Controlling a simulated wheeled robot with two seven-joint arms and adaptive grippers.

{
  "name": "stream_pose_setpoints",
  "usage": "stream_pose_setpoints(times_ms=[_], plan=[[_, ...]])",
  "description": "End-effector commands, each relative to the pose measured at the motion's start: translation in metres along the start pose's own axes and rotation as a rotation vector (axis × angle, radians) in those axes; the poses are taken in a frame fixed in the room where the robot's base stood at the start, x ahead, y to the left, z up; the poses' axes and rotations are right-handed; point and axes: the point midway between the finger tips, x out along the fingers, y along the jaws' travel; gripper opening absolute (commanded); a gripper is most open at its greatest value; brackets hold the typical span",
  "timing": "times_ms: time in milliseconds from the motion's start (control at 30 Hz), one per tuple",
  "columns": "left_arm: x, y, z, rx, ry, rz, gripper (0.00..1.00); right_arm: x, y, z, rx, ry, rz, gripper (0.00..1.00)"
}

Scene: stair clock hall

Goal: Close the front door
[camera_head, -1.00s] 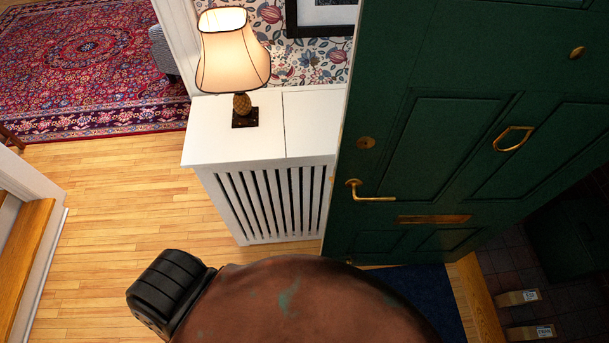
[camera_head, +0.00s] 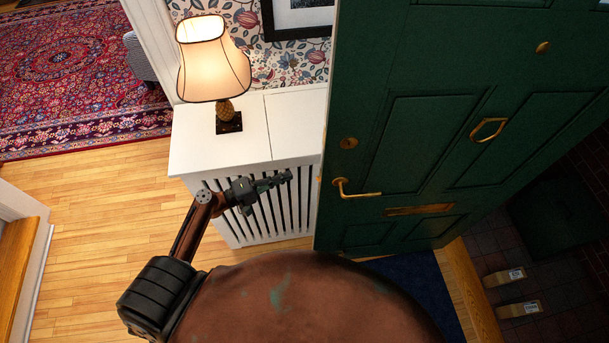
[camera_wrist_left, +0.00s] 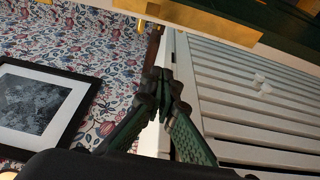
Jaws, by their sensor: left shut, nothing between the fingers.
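The green front door (camera_head: 425,130) stands open at the right in the head view, with a brass lever handle (camera_head: 357,189), a knocker (camera_head: 488,130) and a letter slot (camera_head: 419,209). My left gripper (camera_head: 288,177) is in front of the white slatted radiator cover, left of the door's edge and apart from the handle. Its fingers also show in the left wrist view (camera_wrist_left: 163,80). They are together and empty. A strip of the door's edge with brass fittings crosses the top of the wrist view. My right gripper is not in view.
The radiator cover (camera_head: 221,148) stands beside the door's edge and bears a lit lamp (camera_head: 214,65). A framed picture (camera_head: 300,14) hangs on the flowered wall. Wooden floor (camera_head: 105,200) is clear at left. A dark blue mat (camera_head: 412,280) lies below the door.

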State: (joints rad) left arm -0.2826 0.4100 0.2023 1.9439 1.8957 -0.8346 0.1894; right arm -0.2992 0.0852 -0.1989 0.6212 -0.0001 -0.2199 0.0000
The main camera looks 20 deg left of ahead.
Motion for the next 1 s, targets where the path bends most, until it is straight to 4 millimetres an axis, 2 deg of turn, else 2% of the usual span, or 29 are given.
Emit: stream_pose_setpoints(times_ms=[167, 567, 800, 1000], plan=[[0.021, 0.006, 0.002, -0.002, -0.007, 0.010, 0.00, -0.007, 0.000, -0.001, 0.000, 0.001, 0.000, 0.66], [0.101, 0.007, 0.002, -0.001, -0.005, 0.008, 0.00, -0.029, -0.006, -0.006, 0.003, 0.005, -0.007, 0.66], [0.088, 0.004, 0.032, -0.003, -0.003, 0.005, 0.00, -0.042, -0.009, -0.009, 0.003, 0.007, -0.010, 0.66], [0.086, 0.004, 0.039, -0.001, -0.002, 0.006, 0.00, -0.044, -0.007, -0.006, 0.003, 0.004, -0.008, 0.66]])
